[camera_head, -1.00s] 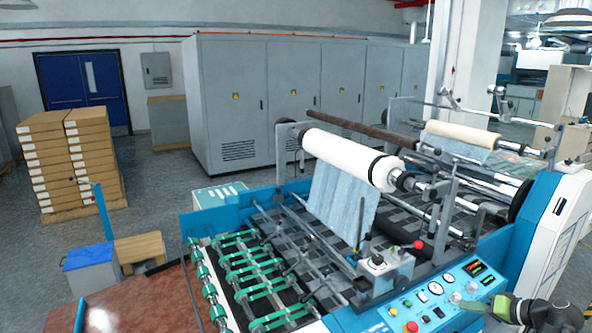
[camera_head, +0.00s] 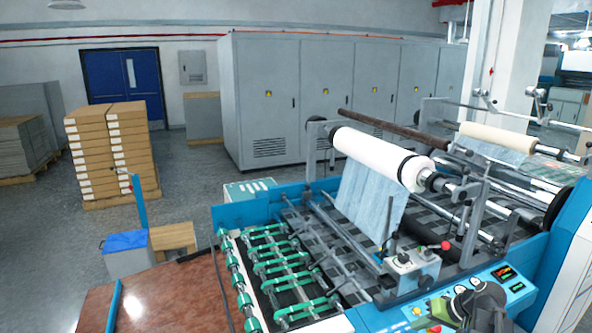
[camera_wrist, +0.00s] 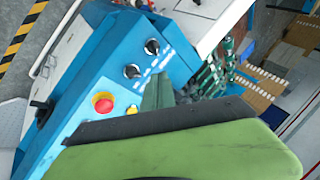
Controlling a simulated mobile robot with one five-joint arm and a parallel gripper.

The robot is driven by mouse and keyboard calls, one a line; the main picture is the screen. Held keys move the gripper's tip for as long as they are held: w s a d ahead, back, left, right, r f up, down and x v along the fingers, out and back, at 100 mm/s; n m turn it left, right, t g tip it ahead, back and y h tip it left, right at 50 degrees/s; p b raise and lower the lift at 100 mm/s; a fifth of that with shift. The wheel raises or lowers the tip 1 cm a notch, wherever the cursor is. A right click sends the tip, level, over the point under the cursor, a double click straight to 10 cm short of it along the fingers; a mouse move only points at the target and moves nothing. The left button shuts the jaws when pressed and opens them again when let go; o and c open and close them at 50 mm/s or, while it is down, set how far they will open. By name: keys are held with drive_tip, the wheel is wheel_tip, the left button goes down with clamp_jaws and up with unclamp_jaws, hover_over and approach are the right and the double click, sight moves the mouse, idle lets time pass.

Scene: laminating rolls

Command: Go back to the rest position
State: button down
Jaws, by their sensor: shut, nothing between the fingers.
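My gripper (camera_head: 446,310) is at the bottom right in the head view, in front of the control panel (camera_head: 510,280) of the blue laminating machine (camera_head: 340,322). Its green fingers are shut and hold nothing. In the wrist view my gripper (camera_wrist: 158,104) shows as a large green finger with a dark edge and a narrower green piece beyond it. The blue panel (camera_wrist: 85,135) lies behind, with a red button (camera_wrist: 103,102) and black knobs. My arm hides part of the panel in the head view.
A white roll (camera_head: 375,157) with a hanging film sheet is mounted above the machine. A grey lever box (camera_head: 408,268) stands beside the panel. Stacked cartons (camera_head: 132,150) stand on a pallet at left. Grey cabinets (camera_head: 265,100) line the back. Floor between is open.

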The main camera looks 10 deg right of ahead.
drive_tip(key=a+f+n+g+h, duration=0.1)
drive_tip(key=a+f+g+h, duration=0.15)
drive_tip(key=a, duration=1.05)
drive_tip(key=a+f+n+g+h, duration=0.2)
drive_tip(key=a+h, duration=0.1)
drive_tip(key=a, duration=1.1)
drive_tip(key=s+f+b, duration=0.3)
drive_tip(key=f+b, duration=0.7)
drive_tip(key=shift+s+d+g, duration=0.15)
drive_tip(key=shift+d+g, duration=0.2)
drive_tip(key=shift+d, duration=0.05)
drive_tip(key=shift+y, duration=0.25)
drive_tip(key=c, duration=2.1)
unclamp_jaws()
